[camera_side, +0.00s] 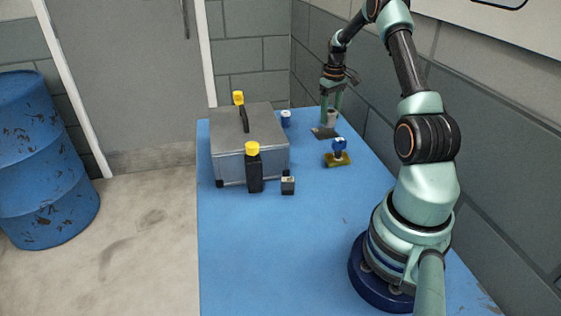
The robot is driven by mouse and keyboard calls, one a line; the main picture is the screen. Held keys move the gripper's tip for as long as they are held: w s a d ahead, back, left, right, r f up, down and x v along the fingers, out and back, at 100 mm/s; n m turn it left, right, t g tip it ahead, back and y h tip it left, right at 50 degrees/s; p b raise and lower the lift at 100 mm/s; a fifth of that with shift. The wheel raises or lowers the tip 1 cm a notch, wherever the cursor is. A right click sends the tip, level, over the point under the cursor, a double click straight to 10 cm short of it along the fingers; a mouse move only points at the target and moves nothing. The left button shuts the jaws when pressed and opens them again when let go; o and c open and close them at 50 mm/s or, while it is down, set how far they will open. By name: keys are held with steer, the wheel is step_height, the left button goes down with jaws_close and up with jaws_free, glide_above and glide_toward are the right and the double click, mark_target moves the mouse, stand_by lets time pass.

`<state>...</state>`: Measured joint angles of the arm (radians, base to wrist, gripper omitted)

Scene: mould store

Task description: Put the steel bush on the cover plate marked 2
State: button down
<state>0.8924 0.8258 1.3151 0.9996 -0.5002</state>
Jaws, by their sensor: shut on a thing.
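My gripper (331,106) points down at the far right part of the blue table. It is shut on a small grey cylinder, the steel bush (331,119). The bush is upright, at or just above a dark flat plate (321,133); I cannot tell whether they touch. A brass-coloured plate (346,161) lies nearer, with a blue-topped part (339,146) standing on it. No number can be read on either plate, so I cannot tell which is the cover plate marked 2.
A grey metal case (230,167) stands left on the blue table (265,250). A yellow-capped black bottle (254,170) and a small dark block (288,186) stand in front. A blue-and-white item (286,119) is behind. A wall (400,140) runs along the right. The table front is clear.

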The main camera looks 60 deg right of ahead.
steer(key=shift+f, duration=2.15)
steer(key=shift+f, duration=0.15)
steer(key=shift+c, duration=1)
jaws_free()
